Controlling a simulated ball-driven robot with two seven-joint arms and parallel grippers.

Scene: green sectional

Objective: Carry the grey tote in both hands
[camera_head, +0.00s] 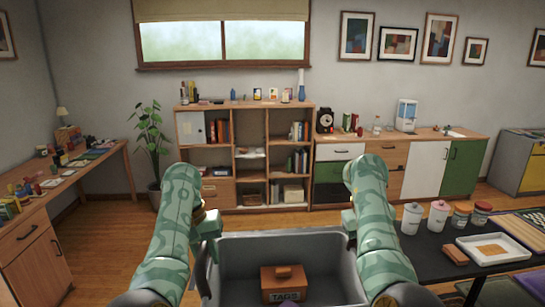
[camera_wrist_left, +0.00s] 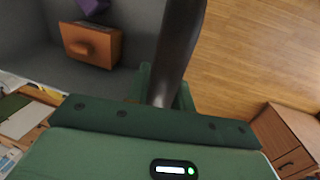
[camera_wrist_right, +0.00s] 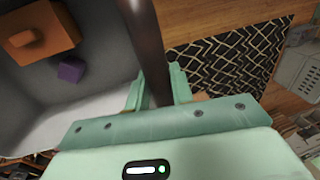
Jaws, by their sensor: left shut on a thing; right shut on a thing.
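The grey tote (camera_head: 262,247) is in front of me at the bottom middle of the head view, between my two arms. Inside it sits an orange-brown box (camera_head: 281,284) with a handle on its lid and a label reading TAGS. Both wrist views also show a small purple block (camera_wrist_right: 71,70) in the tote. My left gripper (camera_wrist_left: 166,98) is shut on the tote's dark handle bar at its left side. My right gripper (camera_wrist_right: 158,88) is shut on the bar at the right side. The tote's near part is cut off by the frame.
A dark table (camera_head: 437,248) with jars and a white tray (camera_head: 493,249) stands close on the right. A wooden desk (camera_head: 98,175) with small items runs along the left. Shelves and cabinets (camera_head: 262,165) line the far wall. Wooden floor (camera_head: 115,240) is open at the left.

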